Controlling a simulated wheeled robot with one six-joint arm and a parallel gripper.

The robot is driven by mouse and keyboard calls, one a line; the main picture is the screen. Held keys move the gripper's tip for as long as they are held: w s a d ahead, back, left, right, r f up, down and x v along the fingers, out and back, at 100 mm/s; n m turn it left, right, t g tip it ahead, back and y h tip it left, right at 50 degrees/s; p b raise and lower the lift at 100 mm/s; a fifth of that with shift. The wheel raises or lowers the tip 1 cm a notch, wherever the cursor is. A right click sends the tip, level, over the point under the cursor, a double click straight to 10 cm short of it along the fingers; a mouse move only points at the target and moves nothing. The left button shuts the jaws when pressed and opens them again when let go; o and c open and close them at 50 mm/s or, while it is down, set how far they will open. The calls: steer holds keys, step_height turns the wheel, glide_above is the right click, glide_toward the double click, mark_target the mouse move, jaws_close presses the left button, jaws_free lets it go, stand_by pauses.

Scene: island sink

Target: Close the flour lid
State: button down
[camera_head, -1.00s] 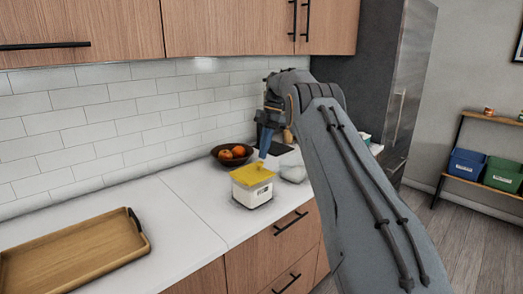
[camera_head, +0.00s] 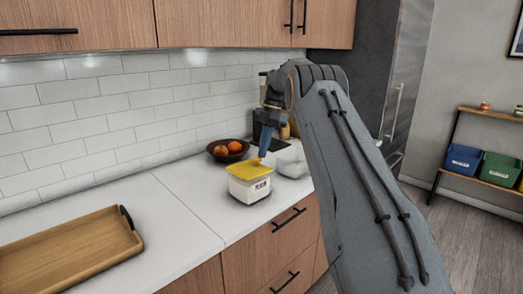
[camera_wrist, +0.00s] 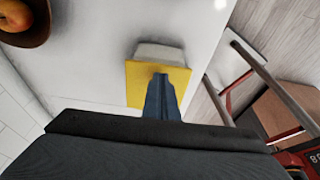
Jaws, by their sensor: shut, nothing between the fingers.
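The flour container is a white box (camera_head: 249,190) with dark lettering on its front, standing on the white counter. Its yellow lid (camera_head: 247,170) lies over the top and looks nearly flat; I cannot tell whether it is fully seated. My gripper (camera_head: 263,154) points down at the back right part of the lid, with shut, empty fingers. In the wrist view the fingertips (camera_wrist: 160,77) overlap the yellow lid (camera_wrist: 137,86) and seem to touch it. A strip of the white box (camera_wrist: 160,54) shows past the lid's edge.
A dark bowl of oranges (camera_head: 228,151) stands behind the container. A clear container (camera_head: 292,166) is close on its right. A wooden tray (camera_head: 70,248) lies at the left front. The counter between tray and flour is clear.

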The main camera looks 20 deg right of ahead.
steer(key=shift+s+d+f, duration=0.15)
steer(key=shift+d+f, duration=0.05)
steer(key=shift+f, duration=0.4)
steer(key=p+v, duration=0.1)
steer(key=v, duration=0.8)
steer(key=shift+a+r+p, duration=0.2)
steer(key=shift+a+p, duration=0.05)
steer(key=shift+p, duration=0.1)
